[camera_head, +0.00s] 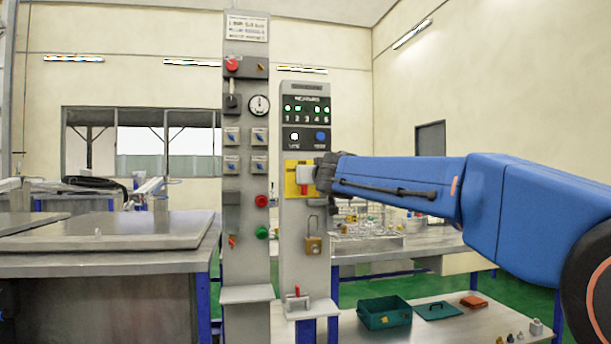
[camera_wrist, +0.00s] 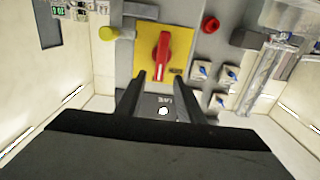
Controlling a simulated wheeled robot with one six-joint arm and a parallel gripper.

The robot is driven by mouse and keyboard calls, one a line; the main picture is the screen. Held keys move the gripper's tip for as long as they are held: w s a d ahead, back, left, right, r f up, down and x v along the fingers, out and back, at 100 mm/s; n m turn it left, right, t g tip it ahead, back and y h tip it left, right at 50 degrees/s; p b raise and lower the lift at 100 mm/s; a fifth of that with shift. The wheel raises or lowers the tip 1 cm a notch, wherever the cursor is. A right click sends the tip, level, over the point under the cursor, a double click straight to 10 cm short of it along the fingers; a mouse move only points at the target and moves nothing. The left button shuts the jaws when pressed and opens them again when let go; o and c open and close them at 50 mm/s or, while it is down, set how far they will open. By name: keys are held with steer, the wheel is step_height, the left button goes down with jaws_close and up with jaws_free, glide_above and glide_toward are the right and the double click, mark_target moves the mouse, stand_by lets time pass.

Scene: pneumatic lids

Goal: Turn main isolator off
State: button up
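The main isolator is a red rotary handle (camera_wrist: 162,57) on a yellow plate (camera_wrist: 181,47) in the wrist view, its long axis roughly upright in that picture. In the head view the yellow plate (camera_head: 291,181) is on the right-hand grey panel, and my gripper largely hides the handle. My gripper (camera_wrist: 160,76) is open, its two dark fingers apart. In the wrist view the fingertips lie on either side of the handle's lower end; I cannot tell whether they touch it. In the head view my gripper (camera_head: 318,174) reaches the plate from the right.
Above the plate is a panel of numbered green lights (camera_head: 306,110). Below it hangs a brass padlock (camera_head: 313,246). The left-hand column carries a gauge (camera_head: 259,106), blue-handled valves (camera_head: 231,136), a red button (camera_head: 261,201) and a green button (camera_head: 262,232). A green box (camera_head: 384,313) sits on the low bench.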

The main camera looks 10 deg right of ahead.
steer(key=w, duration=0.6)
steer(key=shift+w, duration=0.25)
jaws_close()
